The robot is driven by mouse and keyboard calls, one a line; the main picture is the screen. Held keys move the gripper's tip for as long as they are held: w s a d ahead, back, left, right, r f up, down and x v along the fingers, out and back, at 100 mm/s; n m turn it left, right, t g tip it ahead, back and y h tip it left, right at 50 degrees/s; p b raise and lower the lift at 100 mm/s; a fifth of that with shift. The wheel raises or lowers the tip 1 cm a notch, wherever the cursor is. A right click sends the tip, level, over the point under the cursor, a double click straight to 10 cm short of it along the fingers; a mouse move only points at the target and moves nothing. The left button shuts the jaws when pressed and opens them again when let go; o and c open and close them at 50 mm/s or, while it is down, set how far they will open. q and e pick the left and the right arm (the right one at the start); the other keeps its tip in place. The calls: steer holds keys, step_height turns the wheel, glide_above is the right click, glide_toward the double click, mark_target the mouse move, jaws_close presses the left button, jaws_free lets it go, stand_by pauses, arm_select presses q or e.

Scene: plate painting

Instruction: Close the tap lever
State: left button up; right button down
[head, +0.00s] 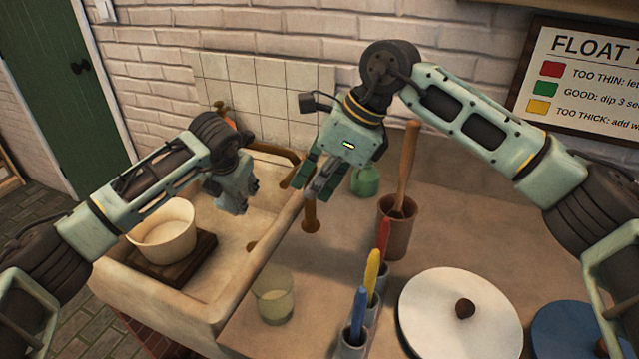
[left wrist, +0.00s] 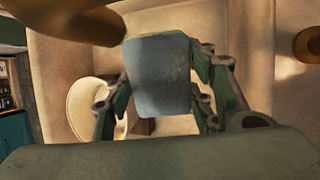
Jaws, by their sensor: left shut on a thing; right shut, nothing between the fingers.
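A brass tap spout (head: 278,152) reaches over the sink (head: 215,312), with a brass post (head: 310,216) on the counter by the sink's edge. Another brass piece with a red part (head: 222,108) shows behind my left arm; I cannot tell which piece is the lever. My right gripper (head: 319,190) is shut and empty, just above the post; its hand hides part of the tap. My left gripper (head: 236,203) is over the sink, shut on a grey rectangular piece (left wrist: 158,75), clearest in the left wrist view. A blurred brown shape (left wrist: 60,32) is close to that camera.
A cream bowl (head: 163,240) is on a dark wooden board (head: 160,274) at the sink. The counter holds a glass (head: 274,302), colored-handled tools (head: 372,268) in cups, a brown pot (head: 397,232) with a wooden tool, a green bottle (head: 365,181) and a white lidded vessel (head: 440,315).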

mark_target(234, 214)
steer(key=shift+d+r, duration=0.1)
steer(key=s+v, duration=0.1)
steer(key=v, duration=0.8)
steer(key=shift+r, duration=0.35)
arm_select(q)
steer(key=shift+s+d, duration=0.2)
steer(key=shift+s, duration=0.5)
steer(key=shift+s+d, duration=0.15)
steer(key=shift+s, duration=0.5)
steer(key=shift+s+d, duration=0.25)
steer(key=shift+s, duration=0.6)
steer(key=shift+s+d, duration=0.2)
steer(key=shift+s, duration=0.65)
steer(key=shift+s+d, duration=0.25)
steer(key=shift+s, duration=0.6)
steer(key=shift+s+d+r, duration=0.15)
steer(key=shift+s+r, duration=0.2)
steer(key=shift+r, duration=0.05)
steer(key=shift+s+d+r+p, duration=0.25)
steer(key=shift+s+r+p, duration=0.15)
steer(key=shift+s+r, duration=0.55)
steer(key=shift+s+d+r+p, duration=0.3)
steer(key=shift+s+r, duration=0.35)
steer(key=shift+s, duration=0.45)
arm_select(e)
steer(key=shift+r, duration=0.75)
